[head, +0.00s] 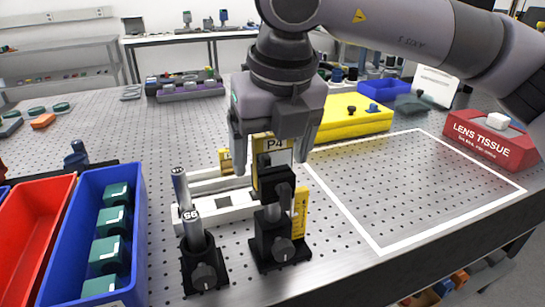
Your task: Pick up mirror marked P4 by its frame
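The mirror marked P4 (275,144) shows a yellow plate with a dark label, upright behind a black mount on the perforated metal table. Its lower part is hidden by that mount. My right gripper (272,160) points down over it from above. Its two fingers are spread, one on each side of the P4 plate, with a visible gap on the left. I cannot tell whether the right finger touches the frame. My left gripper is not in view.
Blue (135,285) and red (30,245) bins are at left, a yellow case (350,118) behind. A lens tissue box (488,140) is at right, beside a clear white-outlined area (410,190).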

